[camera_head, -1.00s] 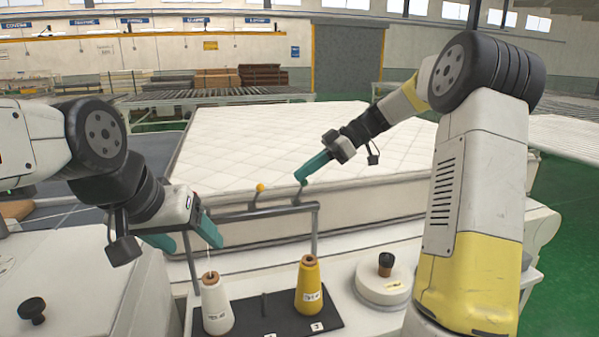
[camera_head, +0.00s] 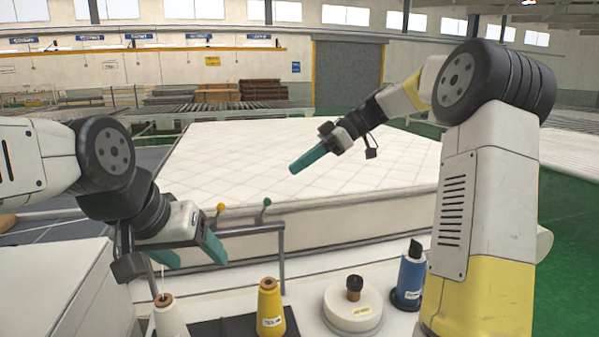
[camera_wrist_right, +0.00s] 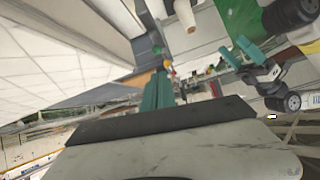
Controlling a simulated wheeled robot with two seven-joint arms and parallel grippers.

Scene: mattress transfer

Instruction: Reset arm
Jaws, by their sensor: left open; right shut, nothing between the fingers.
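My left gripper (camera_head: 190,252) is open at the left, with its teal fingers spread above and behind the white thread cone (camera_head: 169,320). A thin thread rises from that cone towards the gripper. My right gripper (camera_head: 294,171) is shut and empty, held above the white quilted mattress (camera_head: 240,150). Its teal fingers also show together in the right wrist view (camera_wrist_right: 158,92). My left arm and gripper appear at the right of the right wrist view.
A rail with a yellow knob (camera_head: 221,208) and a green knob (camera_head: 267,202) stands before the mattress. A yellow cone (camera_head: 270,308), a round white base with a black knob (camera_head: 353,305) and a blue spool (camera_head: 410,275) stand in front.

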